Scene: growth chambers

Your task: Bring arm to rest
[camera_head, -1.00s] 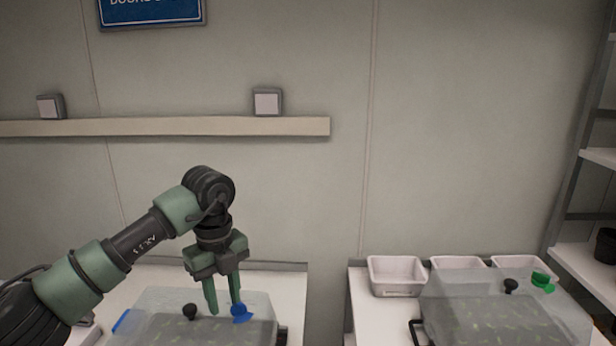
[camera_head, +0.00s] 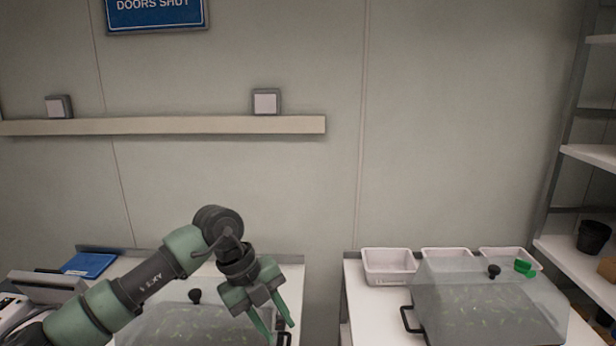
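My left arm comes in from the lower left of the head view. Its gripper (camera_head: 274,331) points down and to the right, over the right end of the left chamber (camera_head: 172,318). The two green fingers are apart, and I see nothing between them. The left chamber has a clear cover with a black knob (camera_head: 195,296), partly hidden behind my arm. I cannot tell whether the fingertips touch the chamber. My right gripper is not in view.
A blue item (camera_head: 89,265) lies at the left table's back. A gap separates the tables. Shelves (camera_head: 590,160) stand at far right.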

